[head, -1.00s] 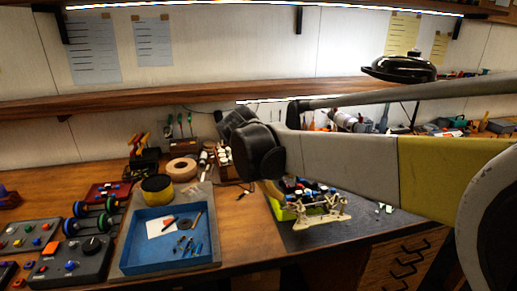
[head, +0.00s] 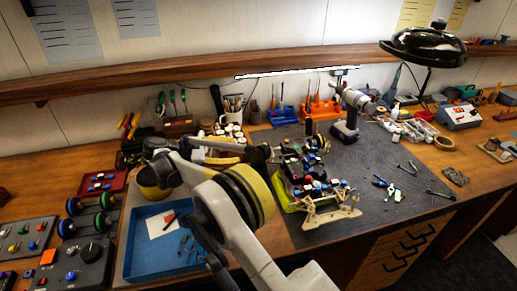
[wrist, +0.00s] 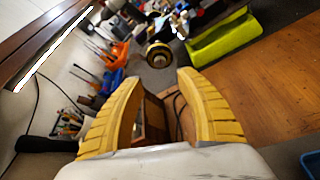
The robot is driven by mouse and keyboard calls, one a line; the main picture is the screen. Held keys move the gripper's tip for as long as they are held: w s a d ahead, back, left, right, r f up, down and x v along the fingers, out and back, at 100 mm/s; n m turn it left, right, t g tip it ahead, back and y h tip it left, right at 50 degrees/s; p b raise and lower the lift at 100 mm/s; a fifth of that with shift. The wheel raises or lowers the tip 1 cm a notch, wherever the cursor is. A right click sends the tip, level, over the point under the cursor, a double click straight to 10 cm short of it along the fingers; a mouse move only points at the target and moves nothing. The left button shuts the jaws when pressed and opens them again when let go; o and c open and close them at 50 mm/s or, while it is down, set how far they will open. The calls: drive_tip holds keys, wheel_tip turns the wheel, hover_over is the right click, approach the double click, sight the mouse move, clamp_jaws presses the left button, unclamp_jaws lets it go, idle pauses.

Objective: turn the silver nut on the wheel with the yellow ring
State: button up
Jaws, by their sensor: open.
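The RC car (head: 328,213) stands on a yellow-green stand (head: 290,199) on the grey mat. A dark wheel with a yellow ring (wrist: 158,52) shows in the wrist view, ahead of my gripper (wrist: 160,78) and apart from it. The wheel also shows at the car's far end in the head view (head: 318,143). My gripper has its yellow fingers spread with nothing between them. The silver nut is too small to make out clearly. In the head view my gripper is left of the car, partly hidden by my arm.
A blue tray (head: 140,256) with small parts lies left of my arm. A drill (head: 348,118) stands behind the car. Tool holders (head: 283,116) line the back under a shelf (head: 150,77). Pliers (head: 388,187) lie on open mat at right.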

sight(259, 152)
drive_tip(key=b+x, duration=0.1)
drive_tip(key=x, duration=0.8)
drive_tip(key=shift+d+f+b, duration=0.1)
drive_tip(key=shift+d+b, duration=0.25)
clamp_jaws()
